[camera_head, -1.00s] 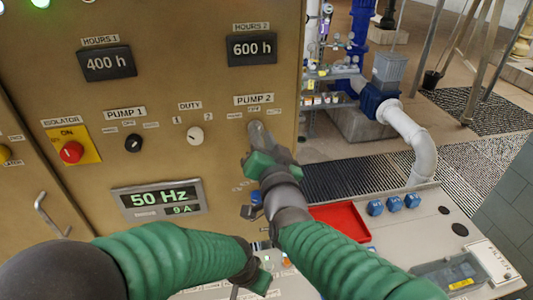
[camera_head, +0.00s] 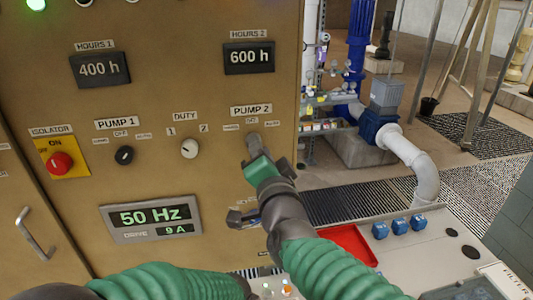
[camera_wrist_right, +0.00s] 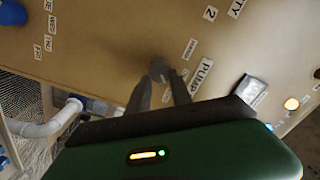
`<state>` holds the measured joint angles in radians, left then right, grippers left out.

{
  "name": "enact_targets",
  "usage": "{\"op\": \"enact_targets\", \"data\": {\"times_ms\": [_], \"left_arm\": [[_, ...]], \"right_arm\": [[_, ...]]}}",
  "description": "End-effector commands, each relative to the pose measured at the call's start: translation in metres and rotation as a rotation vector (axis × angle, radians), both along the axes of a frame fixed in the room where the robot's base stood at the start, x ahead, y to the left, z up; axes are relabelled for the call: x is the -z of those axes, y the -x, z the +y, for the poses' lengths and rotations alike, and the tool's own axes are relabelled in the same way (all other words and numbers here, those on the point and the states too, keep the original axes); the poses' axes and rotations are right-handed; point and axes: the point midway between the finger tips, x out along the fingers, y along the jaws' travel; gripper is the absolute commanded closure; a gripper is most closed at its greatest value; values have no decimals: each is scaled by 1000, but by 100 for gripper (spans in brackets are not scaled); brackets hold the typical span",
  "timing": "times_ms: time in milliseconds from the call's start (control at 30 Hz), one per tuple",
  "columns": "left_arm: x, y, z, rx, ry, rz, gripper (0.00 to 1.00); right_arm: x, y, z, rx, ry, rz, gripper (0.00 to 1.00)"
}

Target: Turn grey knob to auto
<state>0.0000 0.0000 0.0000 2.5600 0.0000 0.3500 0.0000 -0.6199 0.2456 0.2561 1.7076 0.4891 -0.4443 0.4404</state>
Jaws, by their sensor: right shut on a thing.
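The grey knob (camera_wrist_right: 158,68) sits on the tan panel under the PUMP 2 label (camera_head: 251,110). Small position labels surround it, with AUTO (camera_head: 273,124) at its upper right in the head view. My right gripper (camera_head: 253,145) reaches up to the knob from below. In the right wrist view its two grey fingers (camera_wrist_right: 160,85) are closed around the knob, one on each side. The fingers hide much of the knob, and its pointing direction is hard to tell. My left arm crosses the bottom of the head view; its gripper is out of frame.
A red tray (camera_head: 348,244) and several blue knobs (camera_head: 400,226) are on the lower right console. Pipes stand behind.

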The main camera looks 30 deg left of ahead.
Motion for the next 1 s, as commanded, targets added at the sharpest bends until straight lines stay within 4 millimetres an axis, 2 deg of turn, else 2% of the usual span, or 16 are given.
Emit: {"op": "enact_targets", "data": {"times_ms": [33,133,167,333,600,733,867,1000], "left_arm": [[-1,0,0,0,0,0,64],[-1,0,0,0,0,0,64],[-1,0,0,0,0,0,64],[-1,0,0,0,0,0,64],[0,0,0,0,0,0,64],[6,0,0,0,0,0,64],[20,0,0,0,0,0,64],[36,0,0,0,0,0,64]], "right_arm": [[-6,2,3,-5,-9,-6,100],[-6,2,3,-5,-10,-7,100],[-6,2,3,-5,-11,-7,70],[-7,2,3,-4,-10,-8,48],[-5,2,-5,-1,-9,-6,46],[-4,9,-14,-1,-12,-7,46],[-1,31,-31,-1,-11,-9,46],[3,65,-53,-1,-10,-8,46]]}}
